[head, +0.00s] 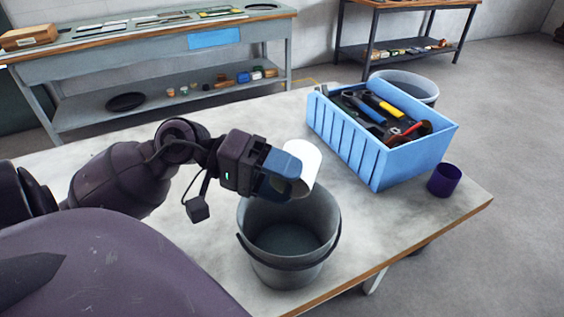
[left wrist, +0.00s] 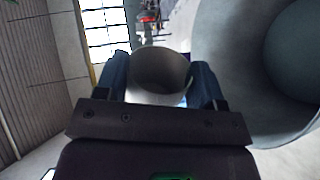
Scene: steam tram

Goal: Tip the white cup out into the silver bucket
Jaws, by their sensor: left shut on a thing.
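The white cup (head: 303,161) is tilted above the far side of the silver bucket (head: 288,240), which stands upright on the table. My left gripper (head: 288,178) comes in from the left and is shut on the cup. In the left wrist view the cup (left wrist: 160,75) sits between the two blue fingers of my gripper (left wrist: 160,90), and the bucket (left wrist: 215,70) is to the right. The bucket's inside looks empty as far as I see. The cup's contents cannot be made out. My right gripper is not in view.
A blue crate (head: 379,168) of tools stands behind and right of the bucket. A dark purple cup (head: 444,180) stands near the table's right edge. A grey bin (head: 408,85) is behind the crate. Bare tabletop (head: 395,215) lies right of the bucket.

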